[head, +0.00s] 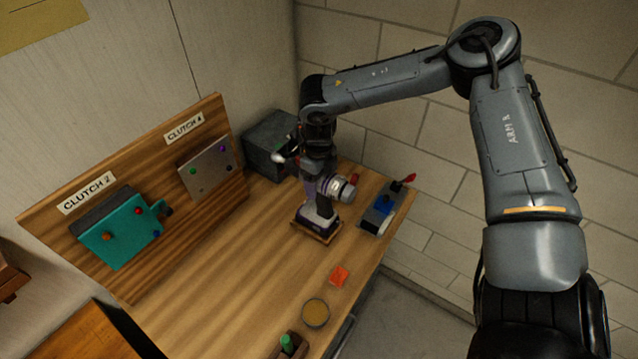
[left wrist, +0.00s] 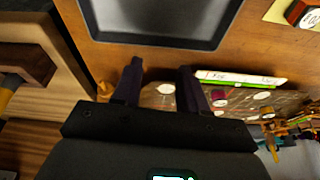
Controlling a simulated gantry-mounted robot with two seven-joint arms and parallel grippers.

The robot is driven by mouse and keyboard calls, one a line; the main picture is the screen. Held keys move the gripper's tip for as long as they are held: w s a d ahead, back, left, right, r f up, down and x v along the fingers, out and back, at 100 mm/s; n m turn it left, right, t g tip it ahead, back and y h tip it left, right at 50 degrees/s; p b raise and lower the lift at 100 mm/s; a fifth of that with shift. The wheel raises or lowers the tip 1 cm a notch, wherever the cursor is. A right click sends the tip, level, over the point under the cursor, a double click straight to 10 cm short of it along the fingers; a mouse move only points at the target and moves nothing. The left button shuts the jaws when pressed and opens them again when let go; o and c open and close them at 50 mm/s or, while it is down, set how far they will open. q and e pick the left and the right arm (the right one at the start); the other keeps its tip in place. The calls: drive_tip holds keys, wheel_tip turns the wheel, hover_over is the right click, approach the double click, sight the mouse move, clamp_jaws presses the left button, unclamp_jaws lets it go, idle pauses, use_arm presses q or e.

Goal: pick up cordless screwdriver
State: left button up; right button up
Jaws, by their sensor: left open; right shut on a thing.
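The cordless screwdriver (head: 319,209), purple and grey-white, stands upright at the small wooden stand (head: 304,232) on the workbench in the head view. Its round light front end points to the right. My right gripper (head: 317,170) comes down from above and is shut on its upper part, hiding some of it. I cannot tell whether its base touches the stand. My left gripper (left wrist: 158,70) shows only in the left wrist view, open and empty, with two dark fingers apart. The screwdriver is not seen in that view.
An upright board with a teal clutch 2 panel (head: 118,240) and a grey clutch 4 panel (head: 210,168) stands at the left. A dark grey box (head: 268,146) is behind the screwdriver. A blue-grey device (head: 380,211) is to its right. A round dish (head: 316,313) is in front.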

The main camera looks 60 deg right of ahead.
wheel_tip(320, 180, up, 3)
drive_tip(key=shift+f+p, duration=0.1)
drive_tip(key=shift+p, duration=0.55)
drive_tip(key=s+d+r+p, duration=0.3)
drive_tip(key=s+r+p, duration=0.3)
drive_tip(key=s, duration=0.4)
drive_tip(key=shift+s+d+r+p, duration=0.25)
drive_tip(key=shift+s+d+p, duration=0.05)
drive_tip(key=shift+s, duration=0.1)
drive_tip(key=shift+r, duration=2.25)
drive_tip(key=shift+s+m, duration=0.1)
drive_tip(key=shift+m, duration=0.2)
